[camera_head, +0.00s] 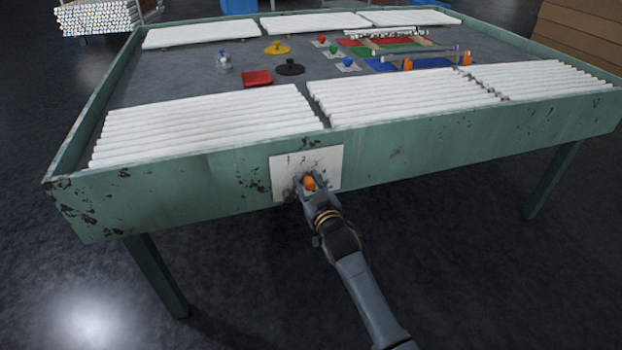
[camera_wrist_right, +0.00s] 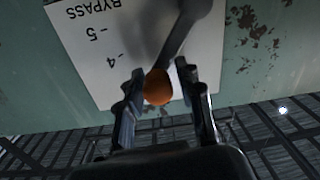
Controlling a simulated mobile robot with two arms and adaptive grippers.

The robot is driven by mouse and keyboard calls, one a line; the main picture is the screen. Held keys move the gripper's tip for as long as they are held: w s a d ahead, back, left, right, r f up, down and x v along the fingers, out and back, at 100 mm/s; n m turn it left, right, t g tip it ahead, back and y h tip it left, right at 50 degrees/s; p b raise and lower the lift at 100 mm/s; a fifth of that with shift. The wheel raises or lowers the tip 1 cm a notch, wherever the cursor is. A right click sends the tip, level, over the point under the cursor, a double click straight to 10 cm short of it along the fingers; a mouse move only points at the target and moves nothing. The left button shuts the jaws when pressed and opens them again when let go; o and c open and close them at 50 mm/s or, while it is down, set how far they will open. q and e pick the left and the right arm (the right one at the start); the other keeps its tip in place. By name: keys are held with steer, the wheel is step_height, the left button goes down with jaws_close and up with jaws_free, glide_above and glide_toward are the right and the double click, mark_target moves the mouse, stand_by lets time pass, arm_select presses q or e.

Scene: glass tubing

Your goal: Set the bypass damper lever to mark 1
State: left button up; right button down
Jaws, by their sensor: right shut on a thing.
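The bypass damper's white plate (camera_head: 280,172) is on the green front side of the table. In the right wrist view the plate (camera_wrist_right: 84,52) shows the word BYPASS and the marks 5 and 4; the other marks are hidden or out of view. The lever's orange knob (camera_head: 309,183) is between the fingers of my right gripper (camera_head: 311,186), which is shut on it. The knob (camera_wrist_right: 158,87) also shows between the fingertips in the right wrist view, with the grey lever arm behind it. Which mark the lever points to cannot be told. My left gripper is not in view.
The green table (camera_head: 220,185) holds white glass tubes (camera_head: 205,122) in rows along its front and back. A red tray (camera_head: 257,79), a black piece (camera_head: 290,67) and coloured pieces lie in the middle. The floor in front of the table is clear.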

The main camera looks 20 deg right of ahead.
steer(key=a+n+p, duration=0.1)
steer(key=n, duration=0.2)
steer(key=shift+s+a+r+n+p, duration=0.1)
steer(key=shift+a+r+n+p, duration=0.1)
steer(key=shift+a+n+p, duration=0.2)
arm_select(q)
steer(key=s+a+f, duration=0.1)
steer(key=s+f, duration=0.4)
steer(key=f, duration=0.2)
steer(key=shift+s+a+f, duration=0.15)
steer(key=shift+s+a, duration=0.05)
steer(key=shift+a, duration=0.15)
arm_select(e)
steer(key=shift+a+r+n+h, duration=0.1)
steer(key=shift+a+n+h, duration=0.05)
steer(key=shift+a+n, duration=0.4)
steer(key=shift+a+r+n+h, duration=0.15)
steer(key=shift+a+n, duration=0.15)
steer(key=shift+n, duration=0.45)
steer(key=c, duration=1.1)
jaws_free()
steer(key=shift+o, duration=0.2)
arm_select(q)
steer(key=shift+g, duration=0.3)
arm_select(e)
steer(key=shift+a+r, duration=0.1)
steer(key=shift+r, duration=0.05)
steer(key=s, duration=1.2)
steer(key=shift+d+r, duration=0.3)
